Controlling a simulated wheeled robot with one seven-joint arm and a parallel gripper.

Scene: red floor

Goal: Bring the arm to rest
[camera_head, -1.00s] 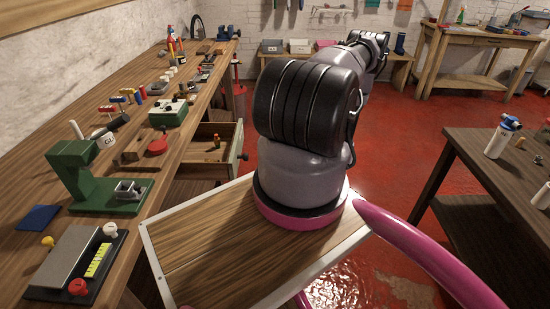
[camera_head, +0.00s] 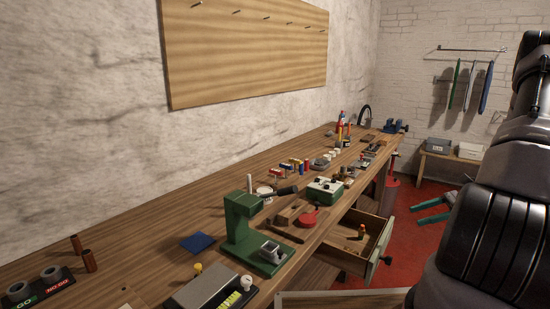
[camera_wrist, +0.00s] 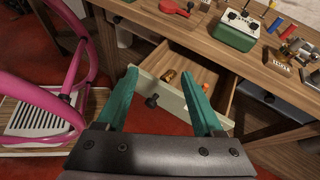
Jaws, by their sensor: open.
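My arm (camera_head: 492,225) stands at the right edge of the head view, partly cut off by the frame. My gripper (camera_head: 416,213) shows there as two teal fingers over the red floor, right of the open drawer. In the wrist view my gripper (camera_wrist: 160,74) has its fingers spread wide with nothing held between them. The drawer's front (camera_wrist: 158,96) shows beyond and between the fingers. I cannot tell the exact distance between them.
The open drawer (camera_head: 379,252) sticks out from the long workbench (camera_head: 140,236) and holds a small orange-topped item (camera_head: 361,231). A green press (camera_head: 240,222) and a green box (camera_head: 325,190) stand on the bench. Red floor (camera_head: 413,238) shows beside the drawer.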

